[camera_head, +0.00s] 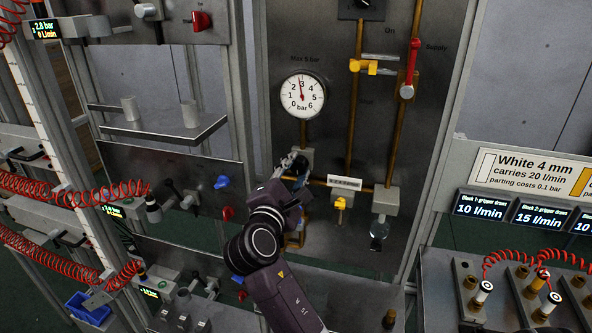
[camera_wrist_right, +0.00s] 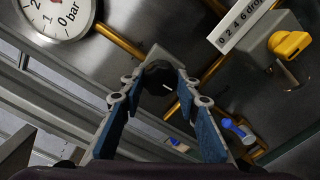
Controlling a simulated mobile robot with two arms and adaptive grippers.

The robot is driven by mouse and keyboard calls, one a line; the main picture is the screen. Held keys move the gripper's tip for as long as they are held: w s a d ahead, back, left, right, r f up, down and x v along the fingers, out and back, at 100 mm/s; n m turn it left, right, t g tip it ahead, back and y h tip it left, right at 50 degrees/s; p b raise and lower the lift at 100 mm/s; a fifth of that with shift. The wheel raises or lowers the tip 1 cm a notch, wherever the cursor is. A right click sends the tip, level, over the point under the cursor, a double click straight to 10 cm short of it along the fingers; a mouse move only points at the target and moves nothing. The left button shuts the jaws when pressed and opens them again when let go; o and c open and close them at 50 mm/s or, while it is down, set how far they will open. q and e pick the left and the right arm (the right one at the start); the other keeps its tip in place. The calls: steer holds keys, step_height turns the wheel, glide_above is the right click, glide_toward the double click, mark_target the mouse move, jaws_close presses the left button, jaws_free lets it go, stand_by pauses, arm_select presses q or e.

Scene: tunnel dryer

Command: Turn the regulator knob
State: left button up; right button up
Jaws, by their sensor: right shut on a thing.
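The regulator knob (camera_wrist_right: 158,77) is black and round with a small white mark. It sits on the steel panel below the pressure gauge (camera_head: 303,95), whose needle stands near 3 bar. My right gripper (camera_head: 293,167) reaches up to the knob from below. In the right wrist view, its blue-padded fingers (camera_wrist_right: 158,84) are shut on the knob from both sides. In the head view the gripper and wrist hide most of the knob. My left gripper is not in view.
To the right are a yellow valve (camera_head: 341,203), which also shows in the wrist view (camera_wrist_right: 289,44), and a red supply lever (camera_head: 411,62). Brass pipes run along the panel. A steel shelf (camera_head: 165,128) juts out at the left. Blocks with red coiled hoses stand at the lower right.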

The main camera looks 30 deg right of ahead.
steer(key=shift+f, duration=0.1)
steer(key=o, duration=1.1)
steer(key=shift+o, duration=0.2)
steer(key=shift+a, duration=0.15)
steer(key=v, duration=0.7)
steer(key=shift+s, duration=0.15)
steer(key=shift+a, duration=0.1)
